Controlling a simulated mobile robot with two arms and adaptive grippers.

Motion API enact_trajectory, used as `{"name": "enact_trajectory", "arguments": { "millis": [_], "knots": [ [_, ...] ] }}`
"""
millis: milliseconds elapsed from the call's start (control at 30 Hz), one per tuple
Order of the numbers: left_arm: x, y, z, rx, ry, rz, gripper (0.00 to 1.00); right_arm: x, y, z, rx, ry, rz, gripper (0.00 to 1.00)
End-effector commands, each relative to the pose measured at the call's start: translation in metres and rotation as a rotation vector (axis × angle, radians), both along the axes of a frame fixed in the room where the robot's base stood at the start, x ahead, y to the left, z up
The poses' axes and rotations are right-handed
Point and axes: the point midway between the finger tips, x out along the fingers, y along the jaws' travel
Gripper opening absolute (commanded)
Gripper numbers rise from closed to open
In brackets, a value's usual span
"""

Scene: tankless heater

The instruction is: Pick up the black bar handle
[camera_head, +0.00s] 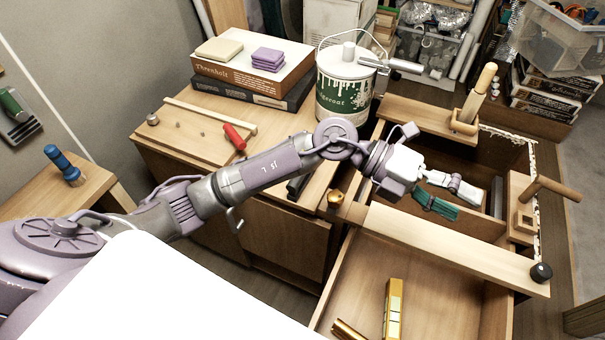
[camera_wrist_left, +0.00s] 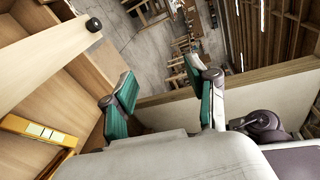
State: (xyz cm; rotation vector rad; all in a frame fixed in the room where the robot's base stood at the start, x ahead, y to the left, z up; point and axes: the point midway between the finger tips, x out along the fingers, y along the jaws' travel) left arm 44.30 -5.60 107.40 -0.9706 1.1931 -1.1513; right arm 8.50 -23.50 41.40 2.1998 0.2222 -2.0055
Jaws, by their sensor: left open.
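My left gripper (camera_head: 464,204) is open and empty over the wooden compartment at the right of the bench. Its two green-padded fingers stand apart in the left wrist view (camera_wrist_left: 158,88), with nothing between them. A dark upright bar (camera_head: 497,197) shows in the compartment just right of the fingers, apart from them. Another dark bar (camera_head: 298,186) lies at the cabinet edge below my left forearm, partly hidden by it. I cannot tell which of these is the black bar handle. My right gripper is not in view.
A wooden board with a black knob (camera_head: 541,272) crosses in front of the gripper. An open drawer below holds a yellow level (camera_head: 393,308). A paint can (camera_head: 345,85) stands behind my arm. A wooden-handled tool (camera_head: 480,92) stands upright at the back right.

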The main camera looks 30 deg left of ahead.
Motion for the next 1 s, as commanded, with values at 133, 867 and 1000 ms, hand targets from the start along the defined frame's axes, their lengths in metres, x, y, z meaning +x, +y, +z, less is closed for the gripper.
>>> {"name": "enact_trajectory", "arguments": {
  "millis": [133, 867, 1000],
  "knots": [
    [0.029, 0.066, -0.071, 0.586, -0.065, -0.083, 0.58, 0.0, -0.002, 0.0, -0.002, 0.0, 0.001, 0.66],
    [0.086, 0.3, -0.112, 1.591, 0.12, 0.154, 0.58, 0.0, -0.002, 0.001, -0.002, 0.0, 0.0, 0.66],
    [0.086, 0.304, -0.135, 1.589, 0.119, 0.156, 0.58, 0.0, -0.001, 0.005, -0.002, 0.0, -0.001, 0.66]
  ]
}}
